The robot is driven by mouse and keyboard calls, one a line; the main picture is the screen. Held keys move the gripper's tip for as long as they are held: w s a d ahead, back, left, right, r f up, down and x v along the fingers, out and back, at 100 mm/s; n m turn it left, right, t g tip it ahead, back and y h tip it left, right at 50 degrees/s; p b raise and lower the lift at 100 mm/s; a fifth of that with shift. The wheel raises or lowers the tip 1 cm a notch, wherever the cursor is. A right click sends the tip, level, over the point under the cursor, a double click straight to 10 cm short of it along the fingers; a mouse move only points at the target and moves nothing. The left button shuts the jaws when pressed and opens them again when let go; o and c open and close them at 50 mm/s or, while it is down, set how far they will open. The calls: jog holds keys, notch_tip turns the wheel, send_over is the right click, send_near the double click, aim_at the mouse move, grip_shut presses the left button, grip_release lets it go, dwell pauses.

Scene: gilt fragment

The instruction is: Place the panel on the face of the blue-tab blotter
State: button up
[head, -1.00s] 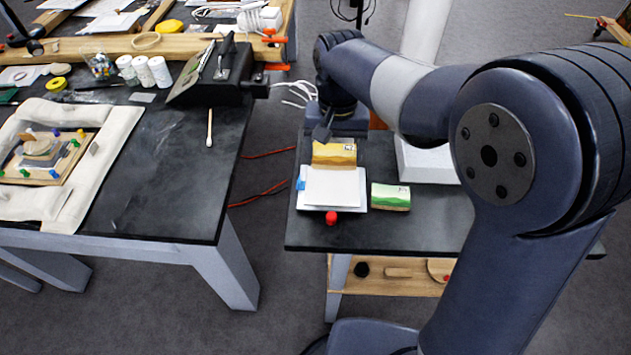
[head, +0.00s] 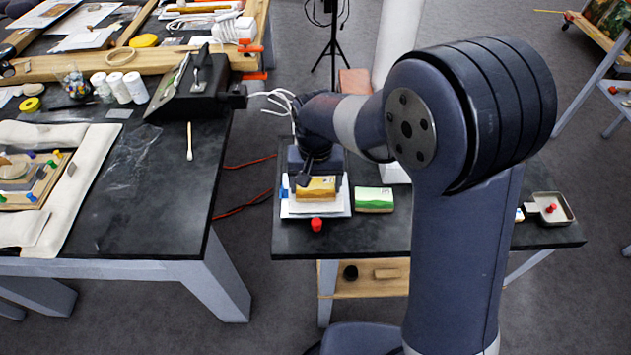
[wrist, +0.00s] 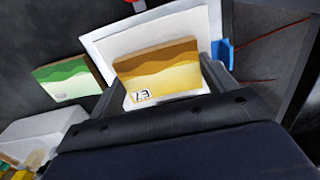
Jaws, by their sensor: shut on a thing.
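The panel (head: 317,188), a small block painted in yellow and brown bands, is held in my gripper (wrist: 160,82); it fills the middle of the wrist view (wrist: 165,66). My gripper is shut on its two sides. The blotter (head: 338,208) is a white stack on the dark table, with a blue tab (head: 284,192) at its left edge; the tab also shows in the wrist view (wrist: 222,52). The panel is over the blotter's face and hides part of it. I cannot tell whether it touches the face.
A green painted panel (head: 374,199) lies just right of the blotter. A red knob (head: 317,224) stands at the blotter's near edge. A small tray (head: 553,208) is at the table's right end. A larger table (head: 165,200) stands left across a gap.

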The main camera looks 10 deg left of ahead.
aim_at(316, 188)
jog(key=o, duration=1)
jog(key=shift+o, duration=0.2)
notch_tip(316, 188, up, 12)
jog(key=shift+r, duration=0.15)
